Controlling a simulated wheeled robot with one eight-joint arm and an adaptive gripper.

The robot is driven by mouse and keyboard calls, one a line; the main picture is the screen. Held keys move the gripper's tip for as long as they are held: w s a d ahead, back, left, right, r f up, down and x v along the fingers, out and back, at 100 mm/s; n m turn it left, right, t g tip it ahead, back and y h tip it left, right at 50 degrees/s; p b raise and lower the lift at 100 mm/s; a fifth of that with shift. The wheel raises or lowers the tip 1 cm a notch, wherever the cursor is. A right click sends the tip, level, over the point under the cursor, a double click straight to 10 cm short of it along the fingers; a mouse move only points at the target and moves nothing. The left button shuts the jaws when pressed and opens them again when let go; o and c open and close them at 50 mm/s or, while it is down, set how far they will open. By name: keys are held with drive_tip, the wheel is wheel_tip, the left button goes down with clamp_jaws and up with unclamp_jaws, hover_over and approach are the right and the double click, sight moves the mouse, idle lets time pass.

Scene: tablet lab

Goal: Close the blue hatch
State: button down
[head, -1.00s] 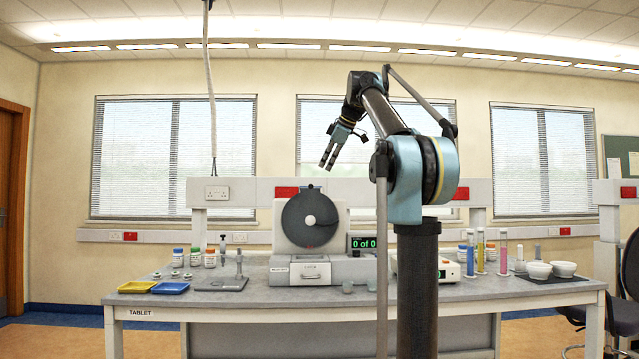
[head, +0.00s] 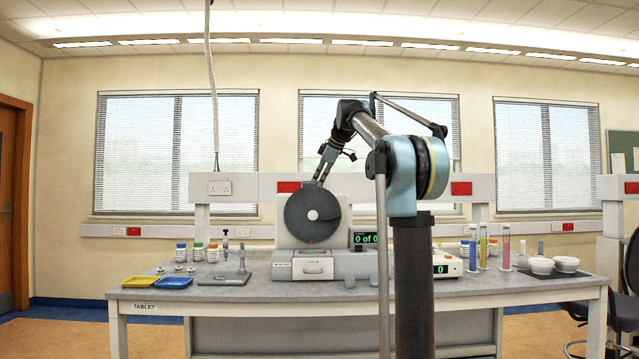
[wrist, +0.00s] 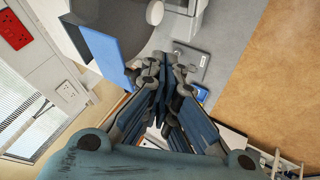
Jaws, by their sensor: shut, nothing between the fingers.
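The blue hatch (wrist: 112,52) shows in the wrist view as a flat blue panel standing out beside the machine's dark disc. I cannot make it out in the head view. The grey machine (head: 285,240) stands on the bench with the dark round disc (head: 300,222) on its front. My gripper (head: 319,181) points down at the disc's upper right edge in the head view. In the wrist view my gripper (wrist: 164,76) is shut and empty, with its fingertips just right of the panel's lower end. I cannot tell whether they touch it.
A counter display (head: 365,239) stands right of the disc. Yellow (head: 139,282) and blue (head: 172,282) trays, a grey stand (head: 226,279) and small bottles are on the left. Coloured cylinders (head: 483,246) and white bowls (head: 541,265) are on the right. The bench front is mostly clear.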

drive_tip(key=shift+w, duration=0.25)
drive_tip(key=shift+w+r, duration=0.1)
drive_tip(key=shift+w, duration=2.9)
drive_tip(key=s+d+r, duration=0.3)
drive_tip(key=s+r, duration=0.4)
drive_tip(key=s, duration=0.2)
drive_tip(key=shift+d+r, duration=0.25)
drive_tip(key=shift+d, duration=0.05)
